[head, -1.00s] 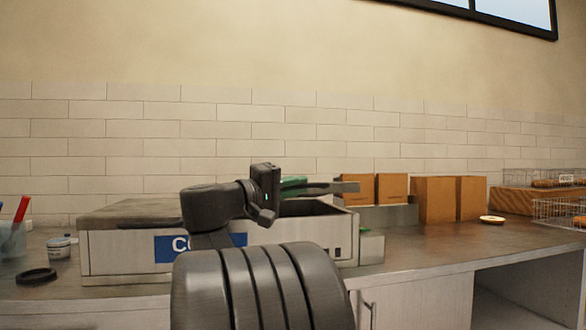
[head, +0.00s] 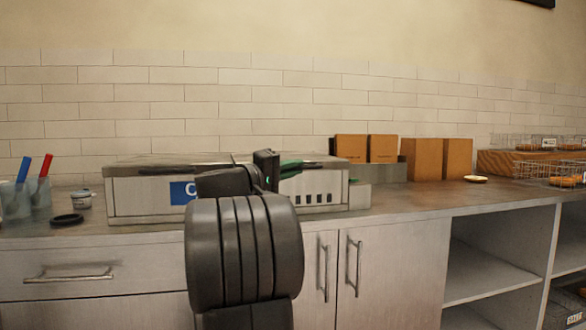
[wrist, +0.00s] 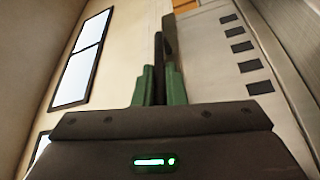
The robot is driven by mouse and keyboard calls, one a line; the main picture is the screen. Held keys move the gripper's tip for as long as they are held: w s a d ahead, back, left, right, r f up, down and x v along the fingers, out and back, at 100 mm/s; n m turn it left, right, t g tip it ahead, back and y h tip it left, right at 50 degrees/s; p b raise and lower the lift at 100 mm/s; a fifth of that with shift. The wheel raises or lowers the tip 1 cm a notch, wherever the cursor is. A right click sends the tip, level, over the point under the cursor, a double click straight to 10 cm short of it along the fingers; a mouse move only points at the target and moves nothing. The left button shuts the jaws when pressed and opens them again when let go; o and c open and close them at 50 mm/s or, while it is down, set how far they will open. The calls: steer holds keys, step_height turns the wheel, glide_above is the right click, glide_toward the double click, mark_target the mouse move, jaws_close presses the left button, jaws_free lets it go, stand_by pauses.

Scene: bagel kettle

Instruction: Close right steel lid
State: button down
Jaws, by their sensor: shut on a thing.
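The steel box (head: 140,196) with a blue sign stands on the counter. Its left lid (head: 165,159) lies flat. The right steel lid (head: 325,160) shows as a thin dark slab along the box top, roughly level with the left one; whether it sits fully on the rim cannot be told. My gripper (head: 290,168) is at the front of the right lid, with green fingers. In the wrist view, the gripper's green fingers (wrist: 160,85) are close together on a thin dark piece, apparently the lid's edge. The box's slotted side (wrist: 225,60) is to their right. My arm hides the box's front middle.
Cardboard-brown boxes (head: 425,160) stand right of the steel box. Pen cups (head: 38,195), a small jar (head: 81,198) and a black ring (head: 67,219) are at the left. Counter to the right (head: 410,197) is clear. Wire baskets (head: 550,172) stand at far right.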

steer(key=shift+w+f, duration=0.1)
steer(key=shift+f, duration=0.4)
steer(key=c, duration=1.5)
jaws_free()
steer(key=shift+r, duration=0.15)
steer(key=shift+a, duration=0.1)
steer(key=p+v, duration=0.3)
steer(key=v, duration=1)
steer(key=shift+s+a, duration=0.25)
steer(key=shift+a, duration=0.05)
steer(key=b+x, duration=0.3)
steer(key=x, duration=1)
steer(key=shift+d, duration=0.15)
steer(key=shift+w+d+r, duration=0.2)
steer(key=shift+d, duration=0.05)
